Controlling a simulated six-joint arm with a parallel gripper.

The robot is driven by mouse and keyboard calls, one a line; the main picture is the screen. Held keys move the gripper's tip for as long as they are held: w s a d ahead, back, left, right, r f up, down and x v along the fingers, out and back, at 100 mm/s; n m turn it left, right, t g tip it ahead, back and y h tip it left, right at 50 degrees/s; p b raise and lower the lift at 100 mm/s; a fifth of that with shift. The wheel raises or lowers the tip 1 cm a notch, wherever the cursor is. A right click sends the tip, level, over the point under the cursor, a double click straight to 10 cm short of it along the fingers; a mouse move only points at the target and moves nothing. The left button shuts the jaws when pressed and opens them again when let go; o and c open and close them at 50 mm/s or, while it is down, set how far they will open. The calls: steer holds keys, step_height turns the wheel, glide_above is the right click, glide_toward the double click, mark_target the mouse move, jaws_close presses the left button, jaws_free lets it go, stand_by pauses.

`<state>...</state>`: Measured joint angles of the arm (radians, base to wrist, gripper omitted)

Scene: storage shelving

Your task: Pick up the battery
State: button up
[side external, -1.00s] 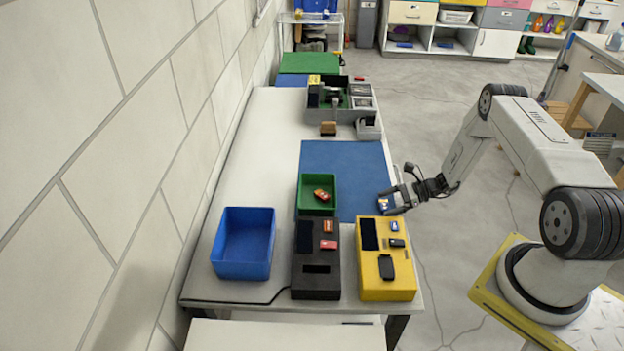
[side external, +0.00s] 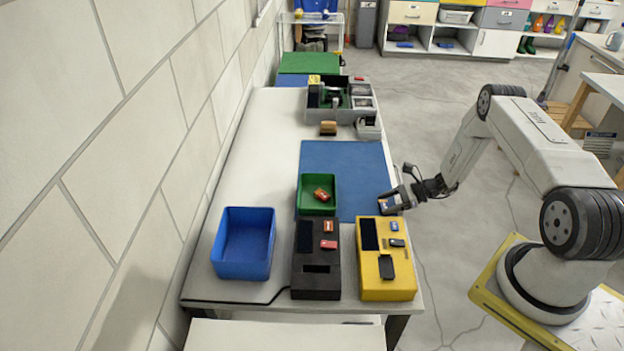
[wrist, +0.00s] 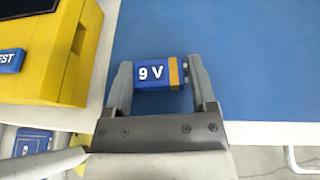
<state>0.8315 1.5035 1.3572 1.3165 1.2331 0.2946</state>
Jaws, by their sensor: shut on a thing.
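The battery (wrist: 158,74) is a blue block with white "9 V" lettering and a yellow end, seen in the wrist view. My gripper (wrist: 160,77) is shut on it, with one finger at each end. In the side external view my gripper (side external: 391,201) is at the right edge of the blue mat (side external: 340,165), just beyond the yellow box. The battery is mostly hidden there between the fingers. I cannot tell whether it touches the mat.
The yellow tester box (side external: 385,285) and a black box (side external: 316,270) stand at the near end of the table. A green bin (side external: 305,207) holds an orange item. A blue bin (side external: 243,268) is at left. The mat's middle is clear.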

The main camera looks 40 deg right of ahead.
steer(key=shift+r, duration=0.2)
steer(key=shift+r, duration=0.8)
steer(key=s+a+r, duration=0.5)
steer(key=s+r, duration=0.6)
steer(key=s, duration=0.2)
steer(key=shift+w, duration=0.15)
steer(key=w+a+r, duration=1.4)
steer(key=w+a, duration=0.1)
steer(key=w, duration=0.1)
steer(key=shift+r+n+y, duration=0.2)
steer(key=shift+n+y, duration=0.1)
